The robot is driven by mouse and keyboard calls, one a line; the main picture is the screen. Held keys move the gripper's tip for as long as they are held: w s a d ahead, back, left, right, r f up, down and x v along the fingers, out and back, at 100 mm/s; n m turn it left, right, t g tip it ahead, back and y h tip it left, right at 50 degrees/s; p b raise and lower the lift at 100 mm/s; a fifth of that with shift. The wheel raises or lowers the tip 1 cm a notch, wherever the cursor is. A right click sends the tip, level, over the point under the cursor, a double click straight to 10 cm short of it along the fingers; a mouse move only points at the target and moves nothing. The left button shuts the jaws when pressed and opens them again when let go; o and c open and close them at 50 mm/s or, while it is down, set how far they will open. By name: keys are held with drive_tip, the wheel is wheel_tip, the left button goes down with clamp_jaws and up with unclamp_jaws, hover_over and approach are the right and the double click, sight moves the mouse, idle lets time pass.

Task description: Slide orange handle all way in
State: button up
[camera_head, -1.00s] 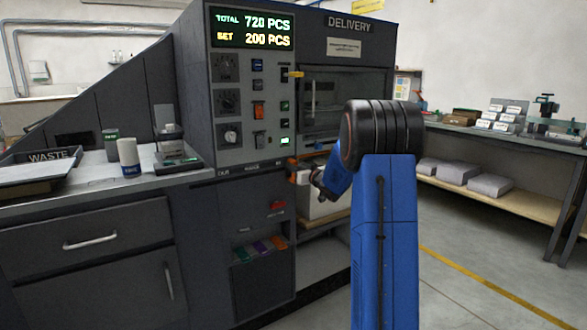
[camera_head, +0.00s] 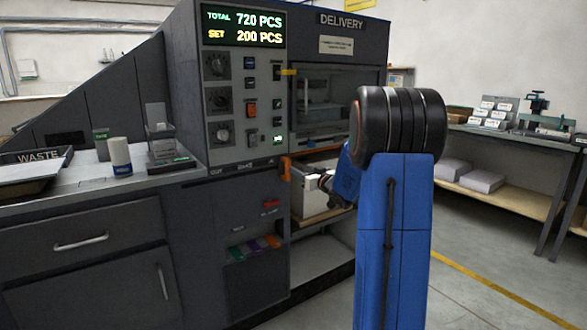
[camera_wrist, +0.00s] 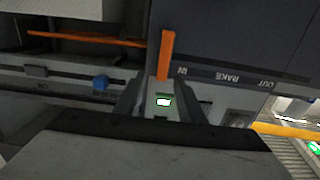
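The orange handle (camera_head: 286,168) stands upright at the front right edge of the dark machine, by the right end of the rake label. In the wrist view the handle (camera_wrist: 167,55) is just beyond my fingertips, beside the upside-down word IN. My gripper (camera_wrist: 160,92) has two dark fingers standing apart, in line with the handle's lower end. Whether they touch it is unclear. In the head view my gripper (camera_head: 312,180) is small, just right of the handle and partly hidden by my blue arm.
An open bay with a pale box (camera_head: 312,205) lies right under my gripper. An orange bar (camera_wrist: 85,40) crosses the left of the wrist view, with a blue knob (camera_wrist: 100,82) below it. The control panel (camera_head: 243,100) is above left. Open floor lies at right.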

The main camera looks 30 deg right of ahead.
drive_tip(key=s, duration=0.8)
drive_tip(key=shift+s, duration=0.4)
drive_tip(key=s+a+m+g+h, duration=0.2)
drive_tip(key=s+a+g+h, duration=0.25)
drive_tip(key=s+a, duration=0.6)
drive_tip(key=s+a+f+n+g+y, duration=0.1)
drive_tip(key=s+a+f+g, duration=0.3)
drive_tip(key=s+a, duration=0.7)
drive_tip(key=s+a+f+n+g+y, duration=0.1)
drive_tip(key=s+a+f+g+y, duration=0.2)
drive_tip(key=s+a, duration=0.9)
drive_tip(key=s+f+g, duration=0.1)
drive_tip(key=s+f, duration=0.2)
drive_tip(key=s, duration=0.2)
drive_tip(key=shift+s+f+g, duration=0.35)
drive_tip(key=shift+s+f, duration=0.05)
drive_tip(key=shift+y, duration=0.25)
drive_tip(key=shift+c, duration=0.2)
